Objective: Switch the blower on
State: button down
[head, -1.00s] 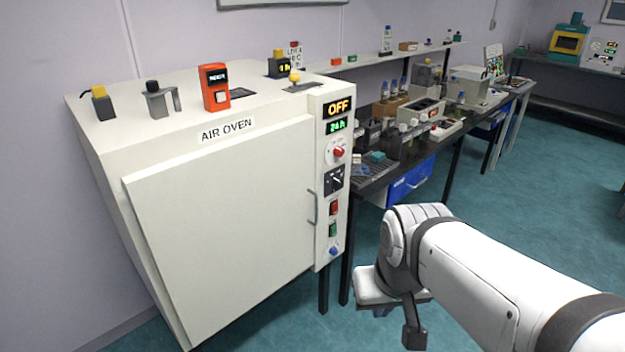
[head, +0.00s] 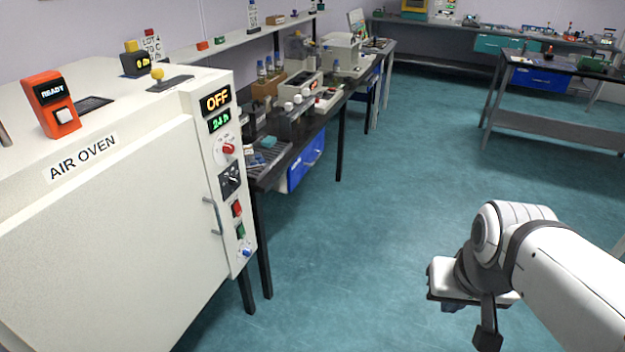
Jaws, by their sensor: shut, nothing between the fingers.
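The white air oven (head: 130,215) fills the left of the head view, with its door shut. Its front panel (head: 243,267) carries a lit display reading OFF (head: 216,100) and a green display reading 24 h (head: 219,121). Below are a red knob (head: 228,148), a black switch plate (head: 230,180), a red button (head: 237,208), a green button (head: 240,230) and a blue knob (head: 246,252). Their small labels are unreadable, so I cannot tell which is the blower switch. My gripper (head: 487,338) is shut and empty at the lower right, well apart from the panel.
A red READY box (head: 50,103) and a yellow-knobbed lever (head: 158,76) are on the oven top. A door handle (head: 213,216) sticks out beside the panel. A dark bench (head: 330,118) with instruments runs behind the oven. Green floor (head: 390,215) is clear between oven and arm.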

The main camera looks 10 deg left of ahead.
aim_at(242, 233)
jog(key=z, duration=1.25)
jog(key=k, duration=1.35)
jog(key=u, duration=1.8)
jog(key=i, duration=1)
jog(key=u, duration=0.05)
jog(key=k, duration=0.55)
